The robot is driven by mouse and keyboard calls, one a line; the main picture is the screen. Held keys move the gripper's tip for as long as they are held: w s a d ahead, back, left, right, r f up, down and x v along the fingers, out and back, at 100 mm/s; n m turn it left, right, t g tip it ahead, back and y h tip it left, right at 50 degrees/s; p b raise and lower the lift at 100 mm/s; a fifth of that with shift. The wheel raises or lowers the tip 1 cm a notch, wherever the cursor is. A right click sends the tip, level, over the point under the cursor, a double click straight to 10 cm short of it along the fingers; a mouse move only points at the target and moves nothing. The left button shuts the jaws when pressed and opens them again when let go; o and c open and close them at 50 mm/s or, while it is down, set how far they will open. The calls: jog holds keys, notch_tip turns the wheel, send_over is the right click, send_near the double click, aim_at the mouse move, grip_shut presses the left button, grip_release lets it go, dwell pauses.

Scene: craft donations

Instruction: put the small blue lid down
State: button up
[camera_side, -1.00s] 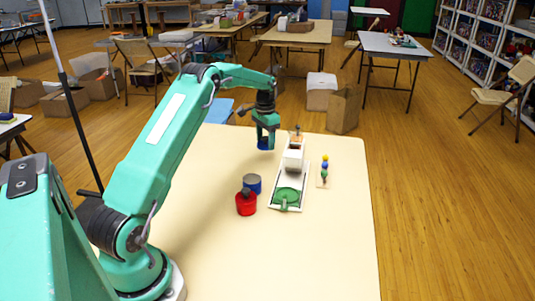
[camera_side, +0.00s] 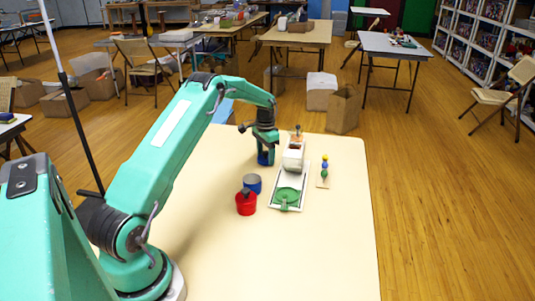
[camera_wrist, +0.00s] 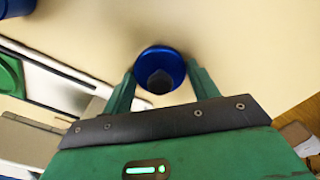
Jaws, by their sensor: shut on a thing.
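The small blue lid (camera_wrist: 160,60) is round with a dark knob, and it sits between the two fingers of my gripper (camera_wrist: 160,82) in the wrist view. In the side view my gripper (camera_side: 265,150) points down over the back part of the table. The blue lid (camera_side: 264,158) shows below the fingers, at or just above the tabletop; I cannot tell whether it touches. My gripper is shut on the lid.
A red pot (camera_side: 246,204) and a blue-grey can (camera_side: 252,184) stand nearer the front. A white tray (camera_side: 274,204) with a green disc (camera_side: 287,195) and a white block (camera_side: 293,158) lies right of my gripper. A bead stack (camera_side: 324,168) stands further right. The table's right front (camera_side: 320,250) is clear.

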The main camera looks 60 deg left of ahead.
aim_at(265, 152)
jog(key=shift+f, duration=0.1)
jog(key=o, duration=0.9)
jog(key=shift+o, duration=0.2)
notch_tip(265, 152, up, 12)
jog(key=shift+r, duration=0.2)
dwell(0.6)
